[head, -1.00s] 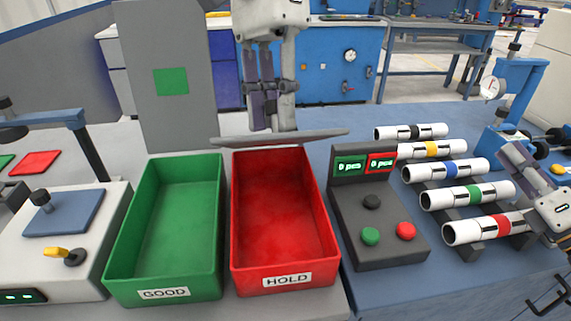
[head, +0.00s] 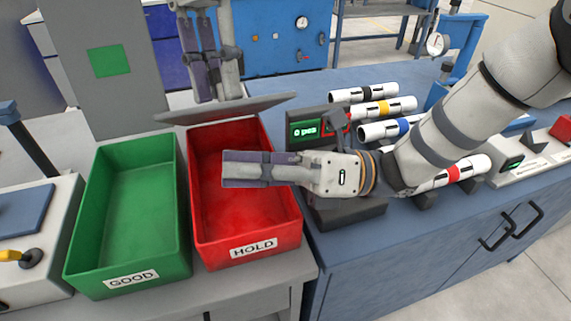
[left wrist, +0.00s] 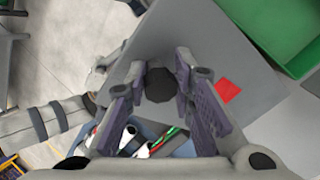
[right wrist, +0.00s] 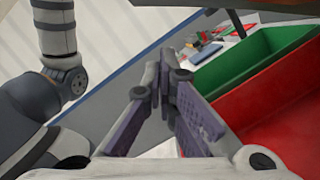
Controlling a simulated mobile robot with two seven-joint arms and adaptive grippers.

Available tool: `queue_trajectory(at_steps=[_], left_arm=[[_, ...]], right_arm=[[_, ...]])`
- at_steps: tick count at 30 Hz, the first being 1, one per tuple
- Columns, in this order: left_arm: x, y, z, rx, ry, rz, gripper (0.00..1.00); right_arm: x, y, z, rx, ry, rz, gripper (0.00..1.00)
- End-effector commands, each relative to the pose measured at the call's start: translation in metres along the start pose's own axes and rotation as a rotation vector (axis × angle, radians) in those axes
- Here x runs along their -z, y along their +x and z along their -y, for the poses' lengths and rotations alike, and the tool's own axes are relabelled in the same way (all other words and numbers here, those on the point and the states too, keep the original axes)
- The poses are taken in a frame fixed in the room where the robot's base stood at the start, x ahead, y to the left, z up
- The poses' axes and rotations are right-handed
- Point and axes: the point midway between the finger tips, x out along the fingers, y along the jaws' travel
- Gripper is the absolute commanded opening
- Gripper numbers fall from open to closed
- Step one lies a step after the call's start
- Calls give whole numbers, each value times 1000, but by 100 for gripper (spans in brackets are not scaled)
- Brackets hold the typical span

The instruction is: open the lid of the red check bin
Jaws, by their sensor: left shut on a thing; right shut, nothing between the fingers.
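The red bin (head: 250,252), labelled HOLD, stands open at the top in the head view. Its grey lid (head: 225,108) is raised at the bin's back edge and shows nearly edge-on. In the left wrist view the lid (left wrist: 262,112) shows a red square and a dark round knob (left wrist: 160,85). My left gripper (head: 205,92) is behind the lid, shut on that knob. My right gripper (head: 228,168) is shut and empty above the red bin, fingers pointing left, in front of the lid. The right wrist view shows the red bin (right wrist: 290,125) beside its fingers.
A green bin (head: 85,250) labelled GOOD stands just left, its lid (head: 105,95) upright with a green square. A button box (head: 345,212), partly hidden by my right arm, and a rack of banded pipes (head: 365,92) are to the right. A blue cabinet stands behind.

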Motion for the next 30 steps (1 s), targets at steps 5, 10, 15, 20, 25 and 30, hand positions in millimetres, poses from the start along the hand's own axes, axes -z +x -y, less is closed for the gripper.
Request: queue_trajectory(at_steps=[5, 10, 15, 20, 25, 30], left_arm=[[0, 0, 1, 1, -1, 1, 0], [0, 0, 1, 2, -1, 1, 0], [0, 0, 1, 2, -1, 1, 0], [0, 0, 1, 2, -1, 1, 0], [0, 1, 1, 2, -1, 1, 0], [0, 2, 0, 1, 0, 3, 0]], right_arm=[[-27, 7, 0, 1, -4, -1, 0], [-38, 10, 0, 2, -1, 0, 0], [-39, 10, 1, 2, 0, 1, 0], [-40, 10, 1, 2, 0, 1, 0], [-54, 13, -1, 1, -3, 1, 0], [-58, 14, -2, -1, -6, 9, 0]])
